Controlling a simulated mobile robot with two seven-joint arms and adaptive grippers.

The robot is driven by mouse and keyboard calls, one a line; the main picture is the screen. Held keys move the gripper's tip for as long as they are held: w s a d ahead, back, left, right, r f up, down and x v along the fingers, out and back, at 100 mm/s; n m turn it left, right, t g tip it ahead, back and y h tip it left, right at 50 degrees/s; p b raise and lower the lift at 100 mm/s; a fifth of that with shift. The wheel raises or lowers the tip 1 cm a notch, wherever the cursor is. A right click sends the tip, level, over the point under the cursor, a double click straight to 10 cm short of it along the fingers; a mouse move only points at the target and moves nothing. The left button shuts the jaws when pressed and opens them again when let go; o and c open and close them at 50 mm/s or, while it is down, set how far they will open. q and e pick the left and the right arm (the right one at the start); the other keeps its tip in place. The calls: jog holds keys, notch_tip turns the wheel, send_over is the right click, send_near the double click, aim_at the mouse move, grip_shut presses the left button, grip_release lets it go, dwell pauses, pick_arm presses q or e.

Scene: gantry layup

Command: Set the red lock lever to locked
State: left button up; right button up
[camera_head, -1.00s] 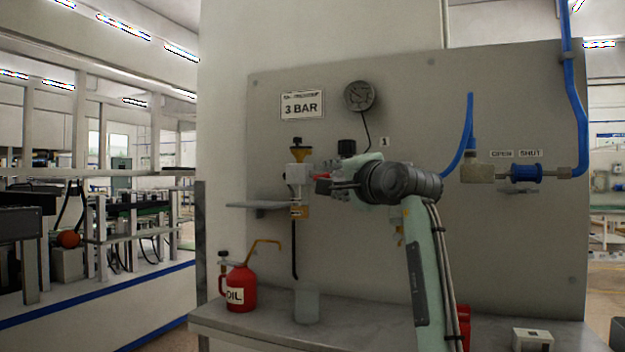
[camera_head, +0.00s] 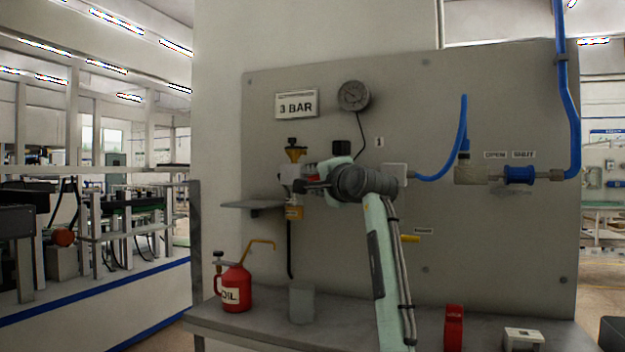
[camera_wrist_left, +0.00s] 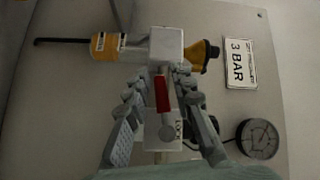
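The red lock lever (camera_wrist_left: 162,92) is on the pale valve block (camera_wrist_left: 168,46) in the left wrist view, with a round grey end and a partly hidden "LOCK" label (camera_wrist_left: 179,131) beside it. In the head view the red lever (camera_head: 312,178) shows only as a small patch behind my fingers. My left gripper (camera_head: 304,187) is at the block's right side. In the wrist view its two fingers (camera_wrist_left: 157,84) are spread on either side of the lever, with gaps visible. Contact with the lever cannot be seen. My right gripper is not in view.
A pressure gauge (camera_head: 353,95) and a "3 BAR" sign (camera_head: 296,104) are on the panel above. A small shelf (camera_head: 252,206) sticks out left of the block. A red oil can (camera_head: 237,289) and a grey cup (camera_head: 302,304) stand on the bench below.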

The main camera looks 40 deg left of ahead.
pick_arm(q)
grip_shut()
jog(key=w+d+f+n+g+h, duration=0.1)
jog(key=d+f+n+h, duration=0.3)
jog(key=n+h, duration=0.4)
jog(key=shift+d+h, duration=0.35)
jog(key=shift+h, duration=1.25)
jog(key=shift+o, duration=1.7)
grip_release()
jog(key=shift+d, duration=0.1)
